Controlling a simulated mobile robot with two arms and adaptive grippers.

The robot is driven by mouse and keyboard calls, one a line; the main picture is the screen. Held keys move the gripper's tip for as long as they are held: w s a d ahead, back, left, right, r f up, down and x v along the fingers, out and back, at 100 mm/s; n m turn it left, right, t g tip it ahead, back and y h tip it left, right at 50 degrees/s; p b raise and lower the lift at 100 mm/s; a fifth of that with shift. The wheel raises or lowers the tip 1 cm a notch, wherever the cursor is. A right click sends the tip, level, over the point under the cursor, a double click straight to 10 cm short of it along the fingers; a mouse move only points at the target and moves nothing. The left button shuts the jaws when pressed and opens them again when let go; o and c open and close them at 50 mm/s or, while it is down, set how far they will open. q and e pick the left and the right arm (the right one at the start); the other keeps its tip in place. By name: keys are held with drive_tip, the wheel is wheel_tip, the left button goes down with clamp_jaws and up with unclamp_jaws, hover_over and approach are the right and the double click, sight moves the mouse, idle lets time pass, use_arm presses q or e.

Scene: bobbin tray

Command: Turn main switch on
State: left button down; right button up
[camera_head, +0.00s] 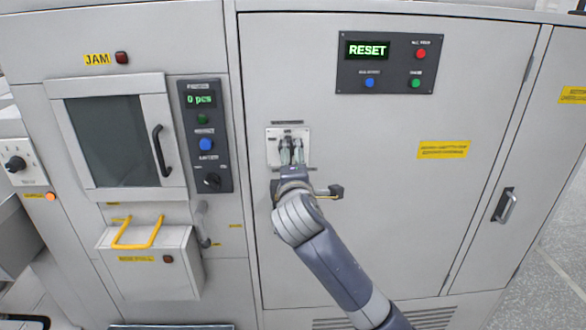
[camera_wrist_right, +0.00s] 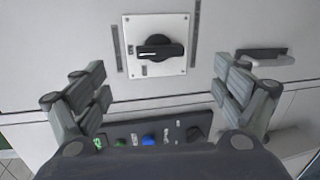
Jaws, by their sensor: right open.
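The main switch is a black rotary knob (camera_wrist_right: 160,48) on a white square plate (camera_wrist_right: 176,22) fixed to the cabinet door. Its bar lies across the wrist view, roughly horizontal in that picture. In the head view the plate (camera_head: 273,148) shows behind my right gripper (camera_head: 291,152), which hides most of the knob. My right gripper (camera_wrist_right: 158,92) is open and empty, with its fingers spread to either side of the plate's lower part in the wrist view. No contact with the knob shows. My left gripper is not in view.
A black door handle (camera_head: 336,191) stands out just below right of the switch. A panel reading RESET (camera_head: 390,64) is above right. A button panel (camera_head: 206,137), a windowed door (camera_head: 112,140) and a box with a yellow handle (camera_head: 150,265) are at left.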

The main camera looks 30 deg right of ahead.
drive_tip(key=shift+w+d+p, duration=0.1)
drive_tip(key=shift+p, duration=0.3)
drive_tip(key=shift+f, duration=0.1)
